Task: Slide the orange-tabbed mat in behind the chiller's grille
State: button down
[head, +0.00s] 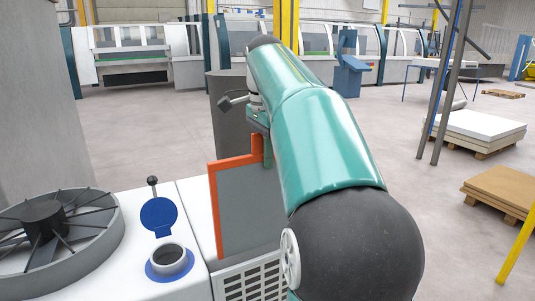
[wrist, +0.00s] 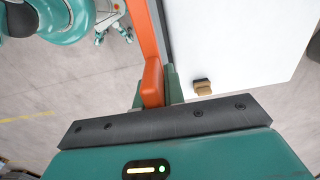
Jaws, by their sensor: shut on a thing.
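The mat (head: 248,203) is a grey panel with an orange edge along its top and left side. It hangs upright from its orange tab (head: 257,147), its right part hidden behind my arm. The tab also shows in the wrist view (wrist: 152,82), between the fingers. My gripper (head: 260,131) is shut on the tab. The chiller (head: 190,212) is a white box at the lower left. Its grille (head: 250,283) shows below the mat, partly covered by my arm. In the head view the mat's lower edge appears near the grille's top; I cannot tell whether they touch.
A round black fan (head: 42,222) and an open filler neck (head: 170,262) with a raised blue cap (head: 159,216) are on the chiller's top, left of the mat. A dark grey column (head: 227,130) stands behind the mat. Pallets (head: 480,131) stand right; open floor lies beyond.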

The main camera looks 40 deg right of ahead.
aim_at(267, 242)
jog(key=shift+f, duration=0.15)
jog(key=shift+f, duration=10.4)
jog(key=c, duration=1.4)
grip_release()
jog(key=shift+r, duration=0.1)
